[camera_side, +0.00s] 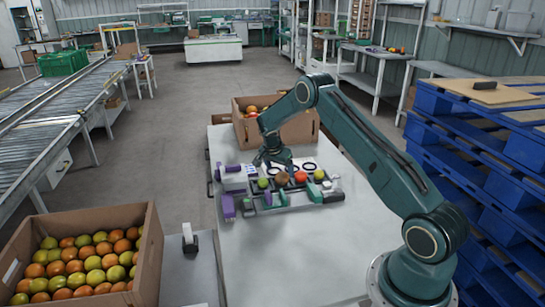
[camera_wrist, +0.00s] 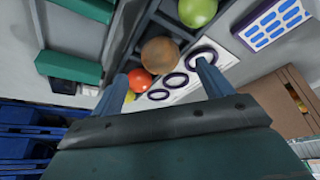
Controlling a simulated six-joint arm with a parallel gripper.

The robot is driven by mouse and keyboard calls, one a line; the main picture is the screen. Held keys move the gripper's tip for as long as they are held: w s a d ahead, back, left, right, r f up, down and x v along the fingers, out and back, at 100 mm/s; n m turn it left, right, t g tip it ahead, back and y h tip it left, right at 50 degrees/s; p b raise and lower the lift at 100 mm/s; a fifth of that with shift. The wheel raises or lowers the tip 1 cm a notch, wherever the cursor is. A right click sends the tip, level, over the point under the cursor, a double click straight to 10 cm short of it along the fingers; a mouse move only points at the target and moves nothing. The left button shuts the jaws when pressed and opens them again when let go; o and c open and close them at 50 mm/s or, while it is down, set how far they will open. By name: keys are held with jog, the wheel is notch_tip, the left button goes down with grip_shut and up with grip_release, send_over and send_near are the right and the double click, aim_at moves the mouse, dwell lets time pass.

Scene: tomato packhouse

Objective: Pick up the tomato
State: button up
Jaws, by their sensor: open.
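Several tomatoes sit in a row in a dark tray on the white table. In the side view they are a green one (camera_side: 263,183), a brownish one (camera_side: 282,179), a red one (camera_side: 300,177) and a yellow-green one (camera_side: 319,175). My gripper (camera_side: 272,163) is just above and behind the left part of the row. In the wrist view the open, empty fingers (camera_wrist: 162,70) frame the brownish tomato (camera_wrist: 160,54) and the red one (camera_wrist: 140,80), with the green one (camera_wrist: 197,10) beyond. The yellow-green one (camera_wrist: 129,96) is partly hidden by a finger.
Dark rings (camera_wrist: 175,80) on a white strip lie beside the row. Purple and green parts flank the tray. A cardboard box (camera_side: 242,130) stands behind; a full tomato carton (camera_side: 150,255) and a tape dispenser (camera_side: 189,240) are at left. The near table (camera_side: 290,260) is clear.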

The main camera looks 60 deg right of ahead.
aim_at(281, 174)
jog(key=shift+x, duration=2.5)
jog(key=shift+a, duration=0.1)
jog(key=c, duration=0.8)
